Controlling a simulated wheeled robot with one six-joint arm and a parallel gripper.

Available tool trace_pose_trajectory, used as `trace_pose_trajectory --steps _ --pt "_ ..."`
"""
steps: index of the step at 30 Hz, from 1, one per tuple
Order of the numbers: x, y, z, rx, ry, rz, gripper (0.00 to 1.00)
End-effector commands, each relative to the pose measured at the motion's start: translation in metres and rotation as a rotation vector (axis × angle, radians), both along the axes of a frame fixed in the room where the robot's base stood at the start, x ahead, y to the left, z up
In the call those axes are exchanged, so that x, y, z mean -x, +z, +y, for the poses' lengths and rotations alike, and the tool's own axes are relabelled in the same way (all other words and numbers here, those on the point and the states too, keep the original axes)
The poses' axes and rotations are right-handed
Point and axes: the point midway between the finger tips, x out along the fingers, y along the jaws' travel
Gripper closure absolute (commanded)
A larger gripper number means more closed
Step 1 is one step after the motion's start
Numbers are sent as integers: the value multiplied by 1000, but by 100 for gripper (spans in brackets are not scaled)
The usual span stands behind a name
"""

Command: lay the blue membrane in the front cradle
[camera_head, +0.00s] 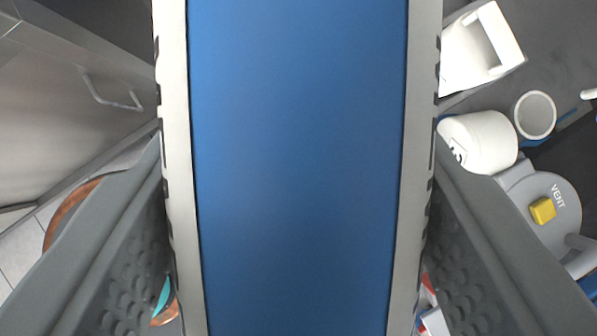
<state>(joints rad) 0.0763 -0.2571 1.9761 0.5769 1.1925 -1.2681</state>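The blue membrane (297,110) fills the middle of the view from top to bottom, very close to the camera. It has a broad blue face with pale side strips that carry dark marks. The two dark grey dimpled fingers of my gripper (297,215) press against its left and right sides, so my gripper is shut on it. The front cradle cannot be made out; the membrane and fingers hide the middle of the scene.
At the right are a white handled container (480,50), a white jar (480,140), a white cup (535,115) and a grey round part marked VENT with a yellow knob (542,210). A metal cabinet (80,100) with a handle stands at the left, beside tiled floor.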

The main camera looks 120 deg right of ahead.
Motion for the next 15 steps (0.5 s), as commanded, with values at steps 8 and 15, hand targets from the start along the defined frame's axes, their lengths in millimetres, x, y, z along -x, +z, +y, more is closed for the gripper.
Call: trace_pose_trajectory --steps 8,15 --pt "-1 -6 14 0 218 1 79" --pt "-1 -11 27 -1 407 2 79"
